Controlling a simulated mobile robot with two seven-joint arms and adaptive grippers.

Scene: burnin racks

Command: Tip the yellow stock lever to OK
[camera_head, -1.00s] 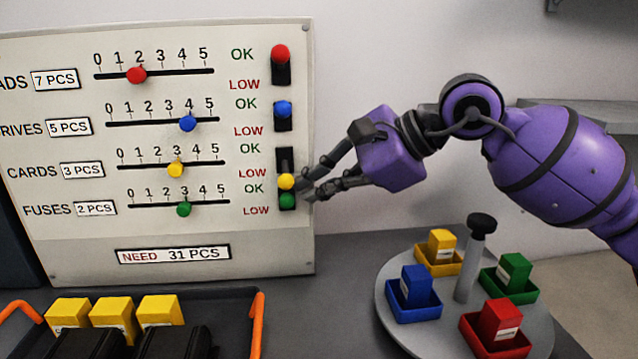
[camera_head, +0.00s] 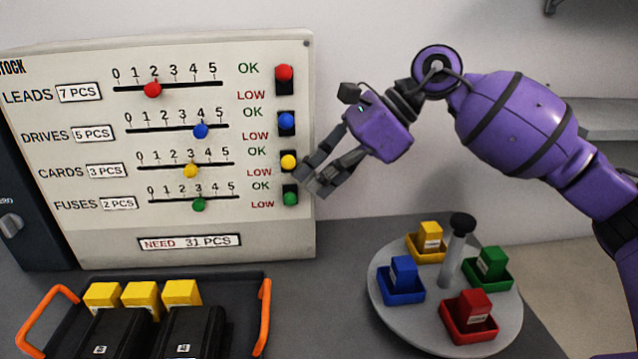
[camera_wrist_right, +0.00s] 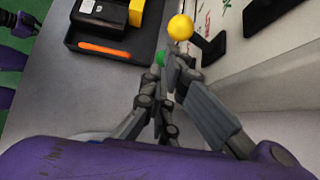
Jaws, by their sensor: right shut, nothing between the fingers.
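The yellow stock lever (camera_head: 288,161) is in the CARDS row at the right edge of the stock board (camera_head: 90,250). Its knob sits between the heights of the OK and LOW labels, clearly raised from before. My right gripper (camera_head: 304,184) is shut and empty, fingertips just below and right of the yellow knob, near the green lever (camera_head: 291,198). In the right wrist view, the yellow knob (camera_wrist_right: 181,27) stands just beyond the fingertips (camera_wrist_right: 172,68); contact is unclear. Part of my left arm, perhaps its gripper, shows at that view's upper left corner.
The red lever (camera_head: 284,73) and blue lever (camera_head: 287,121) are above the yellow one. A turntable (camera_head: 385,318) with several coloured bins stands at the right. A black tray (camera_head: 235,290) with orange handles holds yellow and black boxes in front of the board.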

